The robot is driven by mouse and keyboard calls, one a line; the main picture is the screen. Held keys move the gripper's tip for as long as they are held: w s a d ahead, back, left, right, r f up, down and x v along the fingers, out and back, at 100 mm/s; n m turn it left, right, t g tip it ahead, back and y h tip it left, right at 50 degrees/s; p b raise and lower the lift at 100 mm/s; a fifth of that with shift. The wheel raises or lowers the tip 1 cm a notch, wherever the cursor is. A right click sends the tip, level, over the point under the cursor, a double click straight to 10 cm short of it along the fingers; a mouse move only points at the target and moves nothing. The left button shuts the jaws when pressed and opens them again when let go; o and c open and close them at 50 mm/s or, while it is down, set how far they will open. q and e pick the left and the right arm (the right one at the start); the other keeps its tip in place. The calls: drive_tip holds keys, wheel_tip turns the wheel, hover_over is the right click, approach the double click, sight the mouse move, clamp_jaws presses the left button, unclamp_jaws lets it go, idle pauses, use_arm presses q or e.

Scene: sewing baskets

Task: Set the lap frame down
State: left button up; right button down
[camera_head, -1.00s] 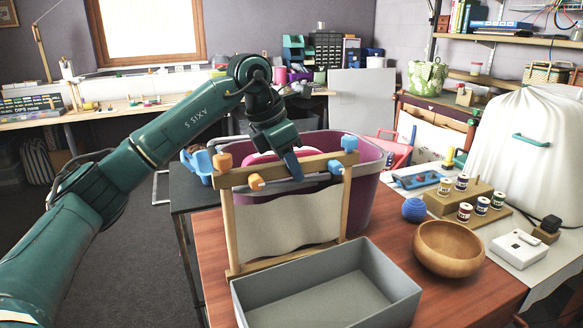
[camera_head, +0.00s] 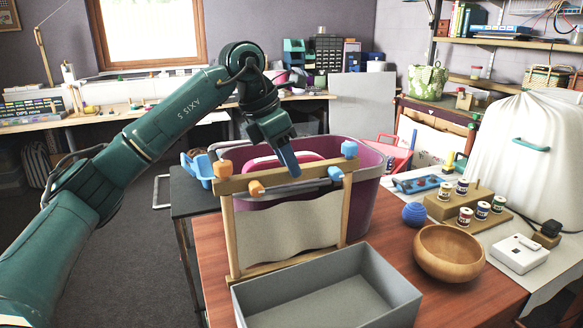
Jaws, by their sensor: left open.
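The lap frame (camera_head: 232,236) is a wooden frame with cream cloth, and blue and orange knobs along its top bar. It stands upright on the red-brown table, behind the grey box. My left gripper (camera_head: 291,168) is open, pointing down at the middle of the top bar from behind, its blue finger just above or behind the bar. I cannot tell whether it touches the bar. My right gripper is not in view.
A grey open box (camera_head: 325,300) sits in front of the frame, and a purple basket (camera_head: 362,190) behind it. A wooden bowl (camera_head: 449,252), a blue yarn ball (camera_head: 414,213) and a spool rack (camera_head: 466,206) stand to the right.

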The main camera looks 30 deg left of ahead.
use_arm(q)
drive_tip(key=p+v, duration=0.1)
drive_tip(key=v, duration=0.7)
drive_tip(key=shift+r, duration=0.1)
drive_tip(key=shift+s+a+r, duration=0.15)
drive_tip(key=shift+r, duration=0.2)
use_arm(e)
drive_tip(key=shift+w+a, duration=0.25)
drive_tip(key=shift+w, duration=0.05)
